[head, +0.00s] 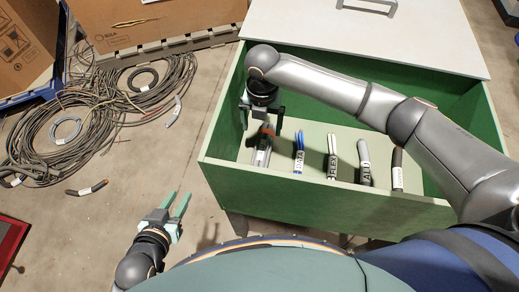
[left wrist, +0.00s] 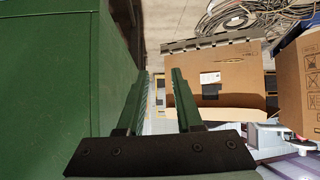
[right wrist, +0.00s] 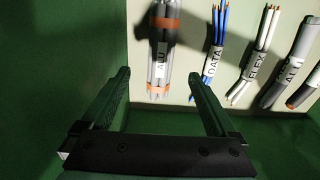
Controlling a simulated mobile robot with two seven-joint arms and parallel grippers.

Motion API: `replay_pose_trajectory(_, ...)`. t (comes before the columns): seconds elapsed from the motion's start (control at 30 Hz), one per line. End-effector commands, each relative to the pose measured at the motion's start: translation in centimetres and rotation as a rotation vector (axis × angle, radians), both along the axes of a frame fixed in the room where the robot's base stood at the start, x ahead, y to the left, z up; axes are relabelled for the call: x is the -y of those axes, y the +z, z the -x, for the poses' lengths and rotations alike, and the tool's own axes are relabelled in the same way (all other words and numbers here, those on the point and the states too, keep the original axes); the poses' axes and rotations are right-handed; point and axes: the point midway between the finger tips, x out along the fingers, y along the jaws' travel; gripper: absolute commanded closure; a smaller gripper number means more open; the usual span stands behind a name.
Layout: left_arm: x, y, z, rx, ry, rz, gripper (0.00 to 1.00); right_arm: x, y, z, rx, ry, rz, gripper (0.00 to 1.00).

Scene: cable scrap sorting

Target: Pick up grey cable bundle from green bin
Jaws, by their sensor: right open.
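The green bin (head: 225,180) stands at the centre right in the head view, open at the top. A grey cable bundle (head: 262,155) with orange bands lies at its left end; in the right wrist view the same bundle (right wrist: 160,65) carries a label that looks like "ALU". My right gripper (head: 262,118) is open and empty inside the bin, above and behind this bundle; its fingers (right wrist: 160,75) show apart on either side of the bundle's line. Contact is not visible. My left gripper (head: 178,202) is open and empty, outside the bin at its front left.
In the bin, blue DATA cables (head: 299,152), white FLEX cables (head: 332,157), another grey bundle (head: 364,161) and a dark bundle (head: 397,170) lie to the right. A white lid-like panel (head: 400,35) is behind. Coiled cables (head: 85,110) and cardboard boxes (head: 140,22) are left.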

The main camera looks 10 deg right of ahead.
Motion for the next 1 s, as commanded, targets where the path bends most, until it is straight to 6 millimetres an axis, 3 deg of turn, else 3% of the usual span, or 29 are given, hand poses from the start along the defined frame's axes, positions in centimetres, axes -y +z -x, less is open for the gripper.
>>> replay_pose_trajectory(0.17, -0.1, 1.7, -1.5, 0.093, -0.004, -0.001, 0.65, 0.0, -1.7, 0.1, -0.002, 0.000, 0.000, 0.06)
replay_pose_trajectory(0.5, -0.1, 8.4, -4.7, 0.388, -0.021, 0.001, 0.65, 0.0, -5.8, 0.1, -0.001, 0.000, 0.001, 0.06)
replay_pose_trajectory(0.7, 0.0, 11.3, -5.5, 0.505, -0.031, 0.002, 0.65, 0.0, -7.2, 0.1, -0.001, 0.000, 0.000, 0.06)
replay_pose_trajectory(1.0, 0.1, 14.0, -5.9, 0.616, -0.042, 0.003, 0.65, 0.0, -8.6, 0.3, -0.003, 0.000, 0.001, 0.06)
